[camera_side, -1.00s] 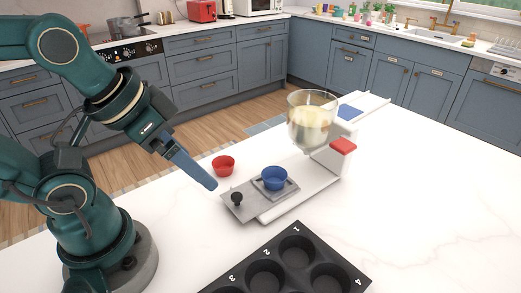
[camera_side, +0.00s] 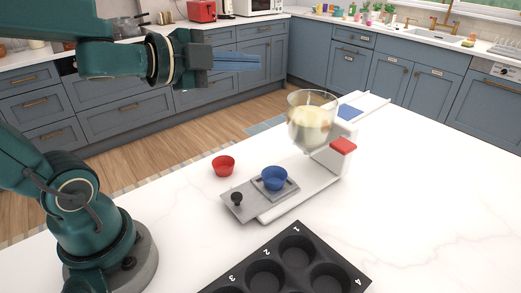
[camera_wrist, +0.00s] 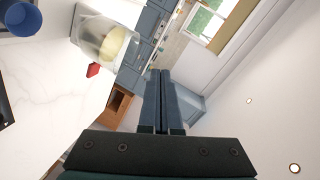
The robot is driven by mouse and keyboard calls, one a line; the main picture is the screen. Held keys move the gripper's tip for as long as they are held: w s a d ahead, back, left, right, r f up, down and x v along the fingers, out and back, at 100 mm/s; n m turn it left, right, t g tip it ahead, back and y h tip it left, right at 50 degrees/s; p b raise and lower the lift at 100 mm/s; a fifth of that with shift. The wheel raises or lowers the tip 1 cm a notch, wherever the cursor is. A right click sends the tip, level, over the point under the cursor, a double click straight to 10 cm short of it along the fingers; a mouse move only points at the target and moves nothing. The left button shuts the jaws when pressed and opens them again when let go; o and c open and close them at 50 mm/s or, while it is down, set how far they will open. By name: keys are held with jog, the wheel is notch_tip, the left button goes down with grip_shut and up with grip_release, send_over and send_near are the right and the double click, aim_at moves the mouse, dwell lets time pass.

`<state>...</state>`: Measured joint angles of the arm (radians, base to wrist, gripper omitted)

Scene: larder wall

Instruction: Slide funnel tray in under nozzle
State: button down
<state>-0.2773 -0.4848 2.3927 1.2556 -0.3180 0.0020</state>
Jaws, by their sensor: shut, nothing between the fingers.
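The funnel tray (camera_side: 244,205) is a flat grey slide with a black knob (camera_side: 237,198) at its near left end. A blue cup (camera_side: 275,178) sits on the slide. The slide sticks out at the near end of the white dispenser base (camera_side: 298,200). A clear hopper (camera_side: 311,120) with pale contents stands over the far part of the base; the nozzle under it is hard to make out. My gripper (camera_side: 258,62) is shut and empty, raised well above the counter and pointing right. In the wrist view its fingers (camera_wrist: 158,100) lie together, with the hopper (camera_wrist: 105,40) to their left.
A red cup (camera_side: 223,166) stands on the counter left of the dispenser. A red lever or block (camera_side: 343,146) is on the dispenser's right side. A dark numbered muffin tin (camera_side: 290,262) lies in front. The counter at right is clear.

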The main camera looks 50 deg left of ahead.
aim_at(259, 184)
jog(key=s+a+f+m+g+h, duration=0.2)
jog(key=s+f+m+g+h, duration=0.1)
jog(key=s+f+g, duration=0.4)
jog(key=s+a+f+m+g+h, duration=0.3)
jog(key=s+f+g, duration=0.1)
jog(key=s+f, duration=0.5)
jog(key=x, duration=0.9)
jog(key=shift+s+d+f, duration=0.1)
jog(key=shift+d+f, duration=0.25)
jog(key=w, duration=0.2)
jog(key=shift+w+d+r, duration=0.25)
jog(key=shift+w+d, duration=0.1)
jog(key=shift+d, duration=0.05)
jog(key=shift+w+d+r, duration=0.15)
jog(key=shift+w+d, duration=0.05)
jog(key=shift+w, duration=0.4)
jog(key=w, duration=1)
jog(key=shift+w+d, duration=0.15)
jog(key=shift+d, duration=0.05)
